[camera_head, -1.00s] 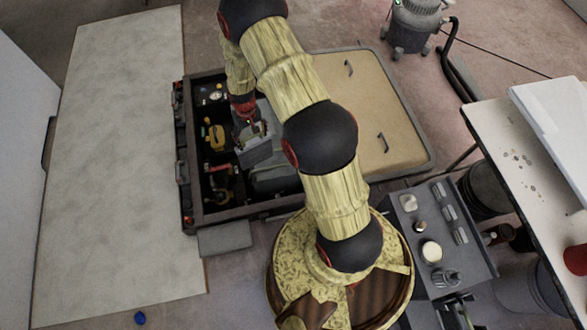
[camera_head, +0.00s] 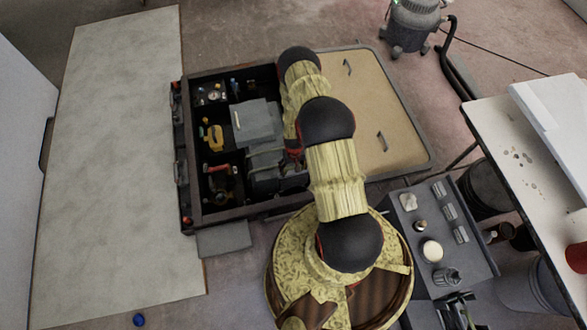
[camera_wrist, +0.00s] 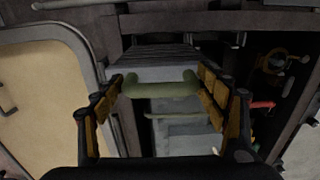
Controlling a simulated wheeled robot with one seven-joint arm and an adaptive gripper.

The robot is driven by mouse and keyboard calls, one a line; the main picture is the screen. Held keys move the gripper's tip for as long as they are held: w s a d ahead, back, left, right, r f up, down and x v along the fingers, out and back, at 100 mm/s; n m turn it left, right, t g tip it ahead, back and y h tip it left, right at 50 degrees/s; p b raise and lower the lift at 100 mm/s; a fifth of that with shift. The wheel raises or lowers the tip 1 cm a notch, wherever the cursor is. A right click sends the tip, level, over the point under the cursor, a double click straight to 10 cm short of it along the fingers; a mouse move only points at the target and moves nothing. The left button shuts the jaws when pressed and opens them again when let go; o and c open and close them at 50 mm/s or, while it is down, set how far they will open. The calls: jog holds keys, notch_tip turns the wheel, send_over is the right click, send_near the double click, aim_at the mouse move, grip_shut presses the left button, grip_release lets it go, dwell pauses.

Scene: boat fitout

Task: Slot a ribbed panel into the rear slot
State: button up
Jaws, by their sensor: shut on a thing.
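In the wrist view my gripper (camera_wrist: 161,85) has its two ochre-padded fingers at the ends of a pale green handle (camera_wrist: 160,90). The handle lies across a grey ribbed panel (camera_wrist: 155,72), whose ribs show at its far edge. A second green bar and grey stepped surfaces (camera_wrist: 185,132) lie below. In the head view a grey flat piece (camera_head: 257,121) shows in the middle of the open case (camera_head: 185,150).
The tan case lid (camera_head: 365,110) lies open to the right. Left compartments hold a yellow tool (camera_head: 212,135) and a red-handled tool (camera_head: 216,169). A dark tray (camera_head: 435,230) with small parts and a white table (camera_head: 525,150) stand at right. A pale floor board (camera_head: 110,150) is clear.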

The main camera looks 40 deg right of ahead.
aim_at(294, 182)
jog(key=shift+f+b, duration=3.3)
jog(key=shift+f, duration=1.65)
jog(key=shift+f+b, duration=2.05)
jog(key=shift+f, duration=5.8)
jog(key=o, duration=1.9)
